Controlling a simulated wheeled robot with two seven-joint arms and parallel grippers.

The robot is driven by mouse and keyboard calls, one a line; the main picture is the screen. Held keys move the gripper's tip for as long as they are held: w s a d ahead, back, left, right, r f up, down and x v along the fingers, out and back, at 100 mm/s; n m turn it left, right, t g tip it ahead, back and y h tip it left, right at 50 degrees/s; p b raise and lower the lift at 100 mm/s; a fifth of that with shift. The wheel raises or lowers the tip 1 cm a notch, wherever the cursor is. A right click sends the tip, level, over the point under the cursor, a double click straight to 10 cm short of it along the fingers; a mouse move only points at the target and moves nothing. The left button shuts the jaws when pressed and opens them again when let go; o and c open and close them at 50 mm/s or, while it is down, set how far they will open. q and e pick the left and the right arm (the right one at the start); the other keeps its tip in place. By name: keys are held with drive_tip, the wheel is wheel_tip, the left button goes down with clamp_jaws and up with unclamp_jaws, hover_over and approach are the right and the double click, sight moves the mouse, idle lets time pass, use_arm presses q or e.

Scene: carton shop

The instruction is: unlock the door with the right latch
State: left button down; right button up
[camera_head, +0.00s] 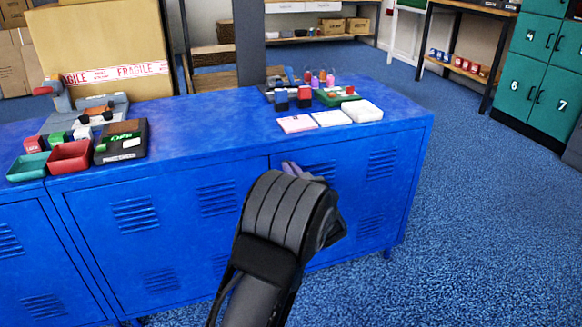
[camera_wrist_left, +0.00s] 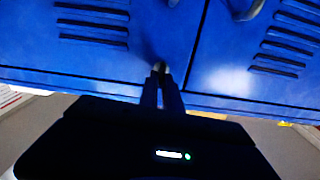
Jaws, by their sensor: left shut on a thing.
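The blue metal cabinet (camera_head: 185,180) has vented doors, and it fills the upper part of the left wrist view (camera_wrist_left: 215,60). My left gripper (camera_head: 292,170) is at its front, just below the top edge. In the left wrist view my left gripper's fingers (camera_wrist_left: 161,70) are together at the seam between two doors, shut on a small part there. That part looks like a latch (camera_wrist_left: 159,65), mostly hidden by the fingers. A curved metal handle (camera_wrist_left: 250,11) shows on the door at the upper right. My wrist hides this area in the head view. My right gripper is not in view.
On the cabinet top stand red (camera_head: 69,156) and teal bins (camera_head: 27,166), a dark box (camera_head: 121,142), cards (camera_head: 297,124) and small bottles (camera_head: 307,76). A cardboard carton (camera_head: 100,45) stands behind. Blue floor to the right is clear; teal lockers (camera_head: 545,70) stand beyond.

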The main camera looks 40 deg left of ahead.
use_arm(q)
drive_tip(key=m+p, duration=0.3)
drive_tip(key=p, duration=0.1)
drive_tip(key=m+p, duration=0.4)
drive_tip(key=p, duration=0.1)
drive_tip(key=shift+w+d+r+p, duration=0.15)
drive_tip(key=shift+w+r+p, duration=0.05)
drive_tip(key=shift+p, duration=0.1)
drive_tip(key=m+p, duration=0.2)
drive_tip(key=m, duration=0.1)
drive_tip(key=shift+f, duration=0.15)
drive_tip(key=shift+w+d+f+m+p, duration=0.1)
drive_tip(key=shift+f+m+p, duration=0.15)
drive_tip(key=shift+m+p, duration=1.05)
drive_tip(key=shift+f+m+p, duration=0.2)
drive_tip(key=shift+m+p, duration=0.05)
drive_tip(key=shift+m, duration=2.05)
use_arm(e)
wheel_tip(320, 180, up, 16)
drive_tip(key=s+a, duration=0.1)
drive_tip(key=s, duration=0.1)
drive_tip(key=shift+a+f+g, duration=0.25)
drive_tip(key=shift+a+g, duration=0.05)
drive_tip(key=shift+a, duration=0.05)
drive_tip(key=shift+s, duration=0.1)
use_arm(q)
drive_tip(key=c, duration=1.5)
unclamp_jaws()
drive_tip(key=shift+c, duration=0.2)
